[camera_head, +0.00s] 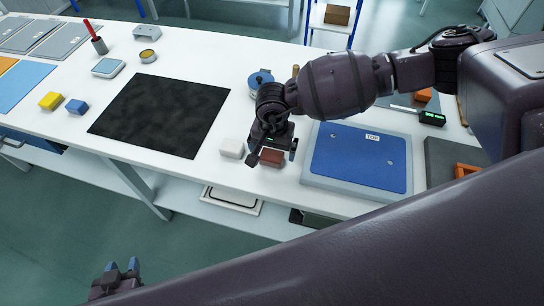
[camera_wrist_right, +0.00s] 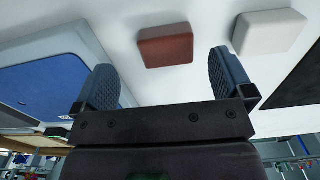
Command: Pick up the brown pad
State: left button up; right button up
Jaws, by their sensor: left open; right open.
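The brown pad (camera_head: 272,157) is a small reddish-brown block lying on the white table, near its front edge. In the right wrist view the brown pad (camera_wrist_right: 166,46) lies just beyond the fingertips, roughly between their lines. My right gripper (camera_head: 273,151) is open and empty over the pad, partly covering it in the head view. Its two dark ribbed fingers also show in the wrist view (camera_wrist_right: 168,72), with no contact visible. My left gripper (camera_head: 122,267) is open and empty, low at the bottom left, away from the table.
A white block (camera_head: 231,148) lies close left of the pad. A blue-topped panel (camera_head: 350,158) stands close on the right. A black mat (camera_head: 160,113) lies further left, with yellow (camera_head: 50,101) and blue (camera_head: 76,107) blocks beyond it. Bare table lies between mat and white block.

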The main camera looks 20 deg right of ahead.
aim_at(270, 159)
jog(key=shift+a+f, duration=0.2)
jog(key=shift+f, duration=0.35)
jog(key=shift+w+a+f, duration=0.1)
jog(key=shift+f, duration=2.05)
jog(key=c, duration=1)
jog(key=shift+r, duration=0.15)
notch_tip(270, 159, up, 20)
